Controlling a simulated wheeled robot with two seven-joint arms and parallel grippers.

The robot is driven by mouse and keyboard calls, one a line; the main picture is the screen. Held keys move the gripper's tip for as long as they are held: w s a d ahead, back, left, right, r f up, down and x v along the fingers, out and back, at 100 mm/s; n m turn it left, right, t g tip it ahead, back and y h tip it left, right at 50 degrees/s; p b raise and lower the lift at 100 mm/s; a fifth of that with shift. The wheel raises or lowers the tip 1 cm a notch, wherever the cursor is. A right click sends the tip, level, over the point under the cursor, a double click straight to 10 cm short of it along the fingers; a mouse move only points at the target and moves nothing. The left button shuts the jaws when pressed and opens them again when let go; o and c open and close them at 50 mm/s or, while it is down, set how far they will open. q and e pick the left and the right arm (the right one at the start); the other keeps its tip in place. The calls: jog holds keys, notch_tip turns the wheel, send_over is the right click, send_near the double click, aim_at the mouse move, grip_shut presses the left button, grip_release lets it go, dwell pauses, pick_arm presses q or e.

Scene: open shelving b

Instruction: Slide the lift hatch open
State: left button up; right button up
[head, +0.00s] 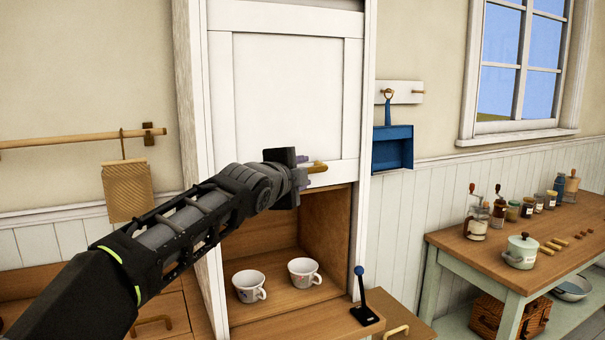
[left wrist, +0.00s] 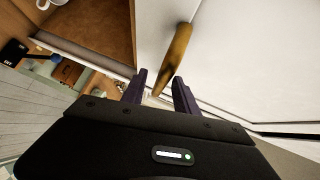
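The white lift hatch (head: 290,95) is a panelled board in a tall white frame. Its lower edge stands above the compartment floor, leaving an opening below. A wooden handle (head: 318,167) sits near the hatch's bottom edge. My left gripper (head: 308,172) is at this handle, its arm crossing in front of the hatch's lower left. In the left wrist view the two dark fingers (left wrist: 161,88) are apart, with the near end of the handle (left wrist: 178,55) between them and gaps beside it. My right gripper is not in view.
Two white cups (head: 249,286) stand on the compartment floor (head: 285,305) under the hatch. A blue-knobbed lever (head: 363,295) stands at the opening's front right. A side table (head: 450,243) with jars is farther right.

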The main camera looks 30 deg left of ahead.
pick_arm(q)
jog(key=b+v, duration=0.1)
jog(key=v, duration=0.6)
jog(key=shift+b, duration=0.4)
